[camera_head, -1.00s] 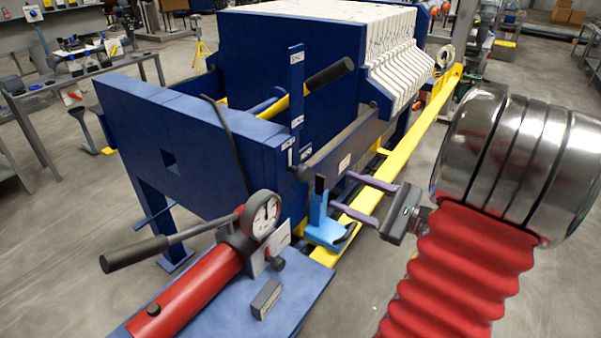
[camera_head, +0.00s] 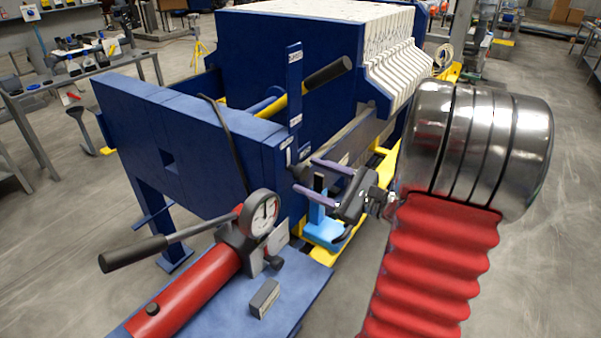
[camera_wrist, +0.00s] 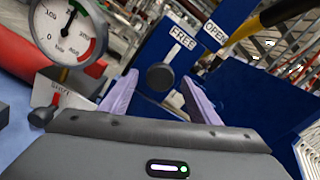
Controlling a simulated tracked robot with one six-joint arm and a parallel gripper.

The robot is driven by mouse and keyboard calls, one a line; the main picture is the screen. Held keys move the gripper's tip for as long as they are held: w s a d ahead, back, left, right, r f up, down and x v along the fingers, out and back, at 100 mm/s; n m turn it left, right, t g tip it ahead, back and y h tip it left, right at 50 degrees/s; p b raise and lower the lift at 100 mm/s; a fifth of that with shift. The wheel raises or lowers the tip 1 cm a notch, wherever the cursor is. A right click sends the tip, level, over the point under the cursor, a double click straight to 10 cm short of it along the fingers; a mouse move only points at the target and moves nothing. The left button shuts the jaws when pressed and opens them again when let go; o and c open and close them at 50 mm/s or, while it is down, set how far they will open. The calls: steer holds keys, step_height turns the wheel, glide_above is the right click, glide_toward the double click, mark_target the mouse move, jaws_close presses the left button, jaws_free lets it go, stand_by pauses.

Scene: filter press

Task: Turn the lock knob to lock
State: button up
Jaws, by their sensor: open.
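The lock knob (camera_wrist: 160,76) is a dark round knob on a blue post. In the wrist view a white bar above it runs up toward the "FREE" label (camera_wrist: 182,38). My gripper (camera_wrist: 159,80) is open, with its two purple fingers on either side of the knob in that view. I cannot tell whether they touch it. In the head view my gripper (camera_head: 304,174) points left at the blue frame's near corner, where the knob (camera_head: 300,171) is small and partly hidden by the fingers.
A red pump cylinder (camera_head: 185,295) with a lever (camera_head: 135,255) and a dial gauge (camera_head: 260,213) stands left of my gripper. A light blue bracket (camera_head: 323,230) is below the fingers. A black-gripped yellow lever (camera_head: 328,73) is above. The floor at right is clear.

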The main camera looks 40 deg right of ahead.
mark_target(305, 174)
steer(key=shift+x, duration=2)
steer(key=shift+c, duration=0.5)
steer(key=c, duration=1)
steer(key=shift+o, duration=0.2)
